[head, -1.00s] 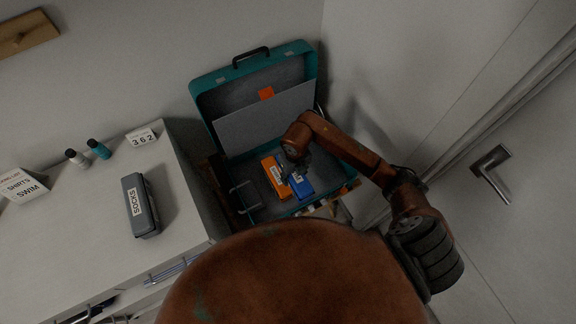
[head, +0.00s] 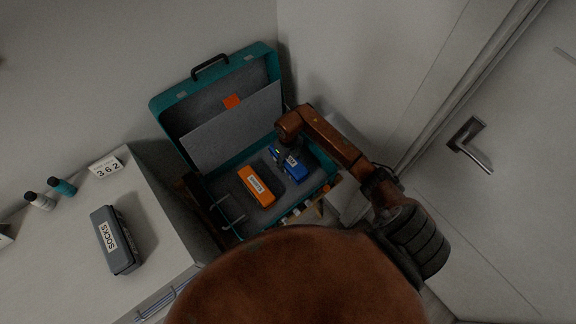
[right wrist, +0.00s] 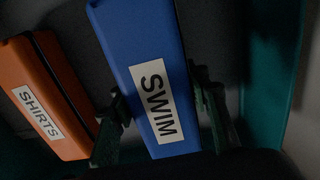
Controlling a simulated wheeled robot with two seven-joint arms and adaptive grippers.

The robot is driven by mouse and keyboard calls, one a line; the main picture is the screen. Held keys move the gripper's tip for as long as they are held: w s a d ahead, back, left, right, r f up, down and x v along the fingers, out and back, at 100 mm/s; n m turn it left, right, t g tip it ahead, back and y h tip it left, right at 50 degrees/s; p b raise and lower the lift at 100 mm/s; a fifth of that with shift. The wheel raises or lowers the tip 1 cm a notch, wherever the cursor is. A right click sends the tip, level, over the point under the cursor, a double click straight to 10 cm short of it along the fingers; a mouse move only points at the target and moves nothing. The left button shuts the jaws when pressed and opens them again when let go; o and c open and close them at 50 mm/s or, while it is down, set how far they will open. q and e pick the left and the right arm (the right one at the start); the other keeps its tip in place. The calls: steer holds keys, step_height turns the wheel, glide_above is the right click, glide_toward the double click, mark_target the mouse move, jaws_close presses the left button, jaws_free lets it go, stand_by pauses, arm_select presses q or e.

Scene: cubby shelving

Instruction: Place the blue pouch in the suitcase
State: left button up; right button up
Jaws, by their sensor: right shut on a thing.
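The blue pouch (head: 293,163), labelled SWIM, is inside the open teal suitcase (head: 161,104), on the right side of its grey base. It also shows in the right wrist view (right wrist: 137,45), upright in the picture between the two fingers. My right gripper (right wrist: 160,128) is shut on the blue pouch, one finger at each long side. In the head view the right gripper (head: 284,158) is partly hidden by its own arm. I cannot tell whether the pouch touches the suitcase floor. My left gripper is not in view.
An orange pouch (head: 255,187) labelled SHIRTS lies in the suitcase, left of the blue one; it also shows in the right wrist view (right wrist: 45,95). A grey SOCKS pouch (head: 116,240), two small bottles and a number block (head: 106,167) stand on the white cabinet. A door handle (head: 468,145) is at right.

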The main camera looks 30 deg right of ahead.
step_height(320, 180, down, 3)
steer(key=shift+b, duration=0.35)
steer(key=shift+f, duration=0.2)
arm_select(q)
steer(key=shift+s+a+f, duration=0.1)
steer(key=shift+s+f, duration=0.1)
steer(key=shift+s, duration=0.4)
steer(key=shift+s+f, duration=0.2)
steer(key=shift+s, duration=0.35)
arm_select(e)
steer(key=shift+r, duration=0.1)
steer(key=shift+f, duration=0.2)
steer(key=o, duration=1.4)
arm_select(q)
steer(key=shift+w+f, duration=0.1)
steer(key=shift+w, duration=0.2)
